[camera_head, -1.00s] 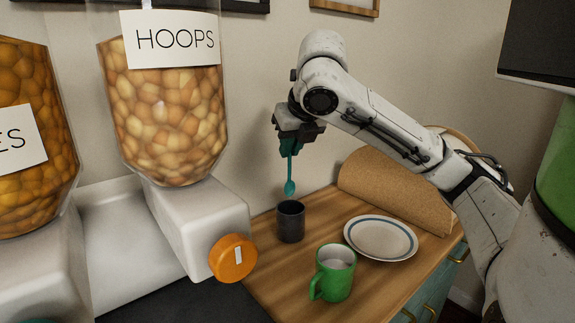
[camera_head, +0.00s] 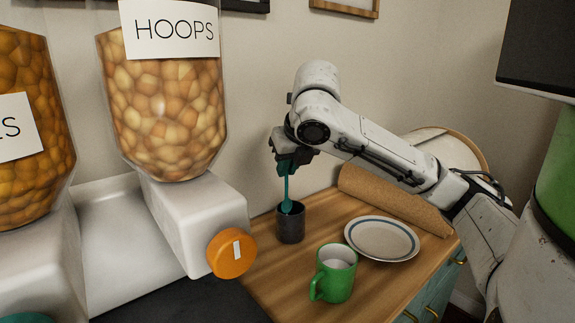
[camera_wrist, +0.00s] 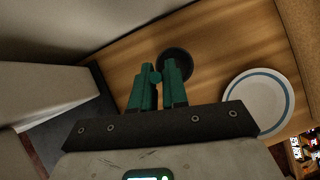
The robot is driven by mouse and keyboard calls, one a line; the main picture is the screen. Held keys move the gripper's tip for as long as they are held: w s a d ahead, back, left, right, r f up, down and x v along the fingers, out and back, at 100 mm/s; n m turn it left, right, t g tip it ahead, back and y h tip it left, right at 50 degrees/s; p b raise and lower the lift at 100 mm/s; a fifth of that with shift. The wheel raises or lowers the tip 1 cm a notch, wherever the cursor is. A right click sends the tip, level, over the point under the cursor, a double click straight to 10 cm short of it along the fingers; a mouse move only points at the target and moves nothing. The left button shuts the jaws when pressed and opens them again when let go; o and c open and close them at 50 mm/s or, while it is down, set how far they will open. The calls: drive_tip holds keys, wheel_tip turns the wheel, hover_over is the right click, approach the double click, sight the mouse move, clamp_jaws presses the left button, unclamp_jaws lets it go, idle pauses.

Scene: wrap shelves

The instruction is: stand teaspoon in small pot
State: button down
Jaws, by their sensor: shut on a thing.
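The teal teaspoon (camera_head: 286,194) hangs upright, bowl down, from my gripper (camera_head: 287,165), which is shut on its upper end. The small dark pot (camera_head: 290,225) stands on the wooden counter right below. The spoon's bowl is at the pot's mouth, overlapping its rim in the head view; how deep it sits inside is hard to tell. In the wrist view my gripper (camera_wrist: 159,80) shows its green fingers, with the pot (camera_wrist: 175,64) just beyond and partly behind them. The spoon is mostly hidden there.
A green mug (camera_head: 334,273) and a white plate with a blue ring (camera_head: 382,239) stand on the counter (camera_head: 285,283) right of the pot. A cork roll (camera_head: 392,199) lies behind the plate. A cereal dispenser (camera_head: 190,220) stands close on the left.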

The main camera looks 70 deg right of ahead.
drive_tip(key=c, duration=1.1)
unclamp_jaws()
drive_tip(key=shift+c, duration=0.2)
drive_tip(key=p+v, duration=0.3)
drive_tip(key=v, duration=0.9)
drive_tip(key=shift+r, duration=0.5)
